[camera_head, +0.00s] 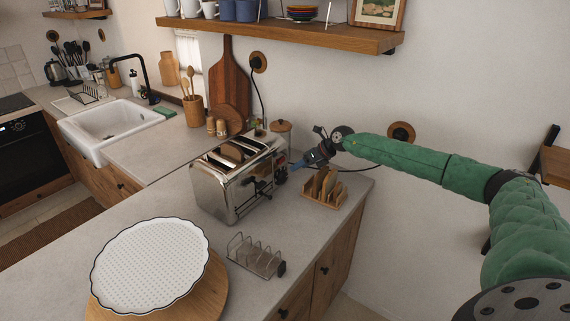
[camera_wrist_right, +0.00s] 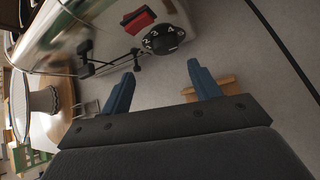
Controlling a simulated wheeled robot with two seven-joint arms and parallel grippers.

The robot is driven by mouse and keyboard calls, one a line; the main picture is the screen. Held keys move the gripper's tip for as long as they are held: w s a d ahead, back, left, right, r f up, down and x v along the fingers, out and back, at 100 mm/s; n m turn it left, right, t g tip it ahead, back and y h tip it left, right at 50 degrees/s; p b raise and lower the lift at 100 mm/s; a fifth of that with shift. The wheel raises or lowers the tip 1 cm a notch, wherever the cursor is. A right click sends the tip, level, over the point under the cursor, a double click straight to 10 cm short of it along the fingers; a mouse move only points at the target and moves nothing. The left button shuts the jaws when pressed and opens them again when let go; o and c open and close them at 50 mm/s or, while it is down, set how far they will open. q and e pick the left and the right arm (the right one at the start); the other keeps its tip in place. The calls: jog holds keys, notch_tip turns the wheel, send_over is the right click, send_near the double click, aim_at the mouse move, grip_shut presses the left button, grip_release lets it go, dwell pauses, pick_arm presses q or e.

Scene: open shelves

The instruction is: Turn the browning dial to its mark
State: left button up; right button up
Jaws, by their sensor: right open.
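The chrome toaster (camera_head: 222,193) stands on the worktop, with bread showing in its top. The black browning dial (camera_wrist_right: 163,40) has white numerals, with 2, 3, 4 and 5 legible, and sits on the toaster's end beside a red part (camera_wrist_right: 138,19). I cannot make out its mark or exact setting. My right gripper (camera_head: 297,165) is at that end of the toaster. In the wrist view its blue fingers (camera_wrist_right: 162,82) are spread and empty, with the dial ahead of the gap, apart from them. My left gripper is not in view.
A wooden rack (camera_head: 323,200) with bread slices stands right of the toaster, close below my right gripper. A wire toast rack (camera_head: 255,258) and a white tray (camera_head: 150,265) on a round board are in front. A cable hangs from the wall socket (camera_head: 258,62) behind.

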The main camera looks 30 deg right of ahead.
aim_at(285, 177)
jog(key=x, duration=0.2)
jog(key=b+x, duration=0.1)
jog(key=x, duration=0.1)
jog(key=d+b+x, duration=0.1)
jog(key=x, duration=0.1)
jog(key=shift+w+a+f, duration=0.25)
jog(key=shift+f, duration=0.25)
pick_arm(q)
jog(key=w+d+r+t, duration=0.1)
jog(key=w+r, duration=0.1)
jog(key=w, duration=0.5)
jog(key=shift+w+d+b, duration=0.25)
jog(key=shift+b, duration=0.15)
pick_arm(e)
jog(key=shift+x, duration=0.9)
jog(key=shift+c, duration=0.2)
